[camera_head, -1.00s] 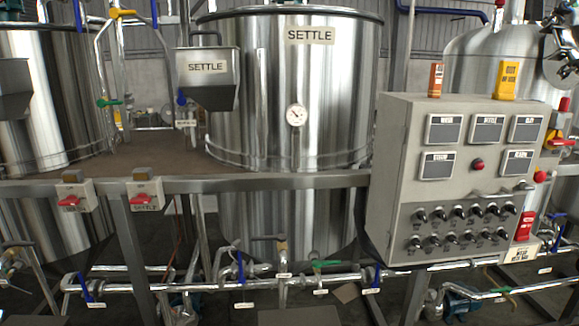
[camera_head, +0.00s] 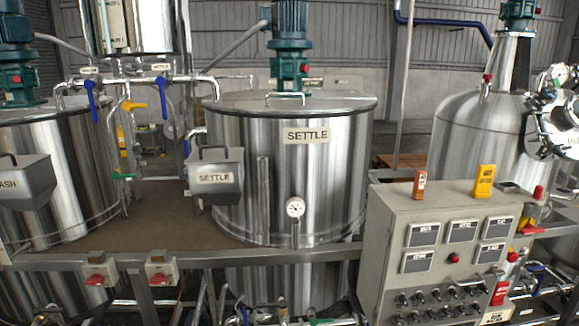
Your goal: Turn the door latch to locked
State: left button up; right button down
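The grey control cabinet (camera_head: 380,240) stands at the lower right, with labelled plates, a red button and rows of black knobs on its front door. A small silver handle (camera_head: 507,269) at the right of the door, above the knobs, looks like the door latch. It is too small to tell whether it is turned to locked. Neither of my grippers is in view.
A steel tank (camera_head: 335,170) labelled SETTLE stands in the middle behind a metal rail. An orange block (camera_head: 420,184) and a yellow block (camera_head: 484,182) stand on the cabinet. Another steel vessel (camera_head: 465,130) stands behind the cabinet at right.

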aim_at(497, 271)
jog(key=z, duration=1.3)
